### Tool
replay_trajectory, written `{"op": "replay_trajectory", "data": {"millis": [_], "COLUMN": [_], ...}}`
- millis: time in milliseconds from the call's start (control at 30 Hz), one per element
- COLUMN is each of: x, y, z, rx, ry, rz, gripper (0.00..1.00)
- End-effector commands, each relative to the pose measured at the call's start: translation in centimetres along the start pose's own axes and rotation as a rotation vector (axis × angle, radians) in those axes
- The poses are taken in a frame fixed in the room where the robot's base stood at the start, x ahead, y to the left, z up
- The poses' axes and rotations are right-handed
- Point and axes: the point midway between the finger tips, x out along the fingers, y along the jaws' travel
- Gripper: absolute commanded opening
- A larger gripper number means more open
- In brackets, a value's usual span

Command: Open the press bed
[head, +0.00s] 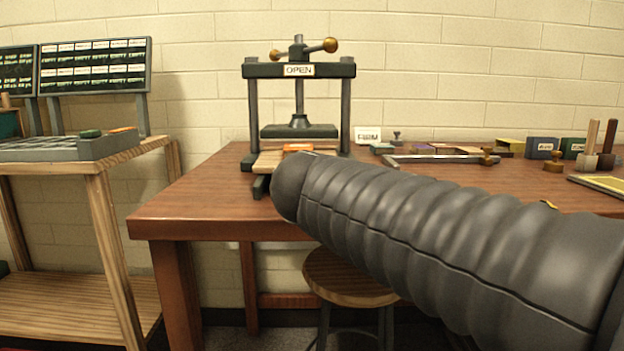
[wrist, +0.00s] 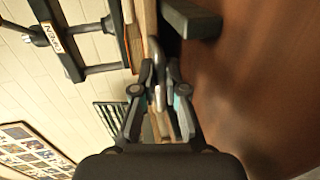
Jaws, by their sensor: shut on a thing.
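The press (head: 346,110) stands on the wooden table with a sign reading OPEN (head: 299,70) on its top beam. Its dark platen (head: 300,131) is raised. The pale wooden press bed (head: 266,161) lies low in the frame, and an orange item (head: 298,148) shows at it. In the wrist view the bed (wrist: 148,22) runs up from my gripper (wrist: 167,92). My gripper is shut on a metal handle (wrist: 158,97) at the bed's front. My arm hides the gripper and handle in the head view.
The table (head: 200,198) holds a metal frame (head: 440,159), stamps and small boxes (head: 542,147) to the right. A stool (head: 350,279) stands under its front edge. A wooden rack (head: 110,188) with a grey tray (head: 45,150) is at left.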

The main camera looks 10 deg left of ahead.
Motion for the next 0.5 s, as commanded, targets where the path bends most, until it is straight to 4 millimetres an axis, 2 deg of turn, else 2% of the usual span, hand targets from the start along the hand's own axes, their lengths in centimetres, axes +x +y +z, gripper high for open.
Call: {"op": "replay_trajectory", "data": {"millis": [200,500], "x": [-1.8,-2.1], "y": [-0.5,-0.5], "z": [0.0,0.0], "rx": [0.0,-0.001], "ry": [0.0,0.0], "rz": [-0.001,-0.002], "gripper": [0.0,0.0]}}
